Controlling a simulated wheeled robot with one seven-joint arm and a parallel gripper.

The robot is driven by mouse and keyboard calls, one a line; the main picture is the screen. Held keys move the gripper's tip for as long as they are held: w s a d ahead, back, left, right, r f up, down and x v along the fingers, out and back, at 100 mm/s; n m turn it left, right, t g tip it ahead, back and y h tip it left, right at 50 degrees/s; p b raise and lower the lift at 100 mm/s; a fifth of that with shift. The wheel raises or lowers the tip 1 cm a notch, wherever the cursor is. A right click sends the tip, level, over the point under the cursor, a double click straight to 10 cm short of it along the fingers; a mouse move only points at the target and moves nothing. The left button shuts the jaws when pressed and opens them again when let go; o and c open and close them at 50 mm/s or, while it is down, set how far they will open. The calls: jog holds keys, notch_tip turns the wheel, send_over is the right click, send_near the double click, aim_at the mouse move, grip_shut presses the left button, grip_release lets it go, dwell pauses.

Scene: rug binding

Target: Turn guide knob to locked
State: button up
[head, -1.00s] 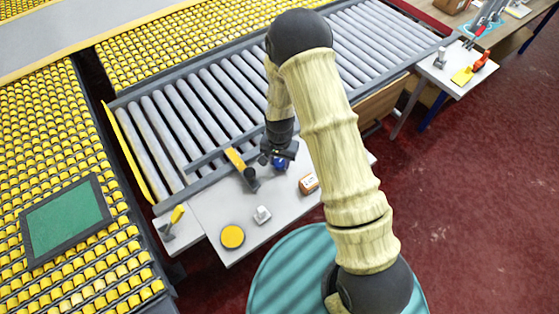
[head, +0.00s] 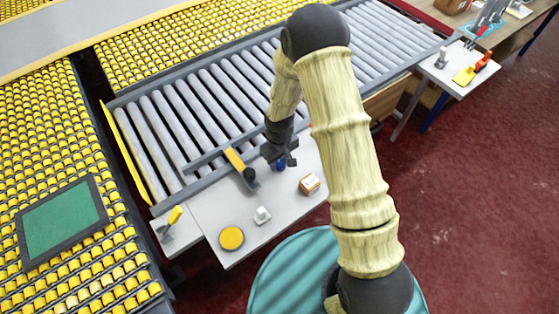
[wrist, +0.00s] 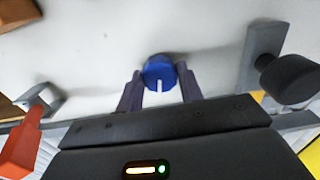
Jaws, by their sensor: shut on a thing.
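The blue knob (wrist: 158,70) has a white pointer line, which points toward my gripper's body in the wrist view. It sits on the pale table, and in the head view it shows as a small blue spot (head: 280,166) below my gripper (head: 279,157). In the wrist view my gripper (wrist: 160,76) has one dark finger on each side of the knob, shut on it. Any locked or unlocked marking around the knob cannot be made out.
A black round knob (wrist: 290,78) on a grey bracket (wrist: 258,50) stands close on the right in the wrist view. The pale table (head: 225,212) also bears an orange-brown box (head: 310,184), a small white block (head: 262,215) and a yellow disc (head: 231,238). The roller conveyor (head: 195,120) runs behind.

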aim_at(279, 162)
jog(key=n, duration=0.4)
jog(key=shift+w+n, duration=0.1)
jog(key=shift+n, duration=0.2)
jog(key=n, duration=0.4)
jog(key=shift+n, duration=0.3)
jog(key=o, duration=1)
notch_tip(279, 162, up, 17)
jog(key=shift+r, duration=0.2)
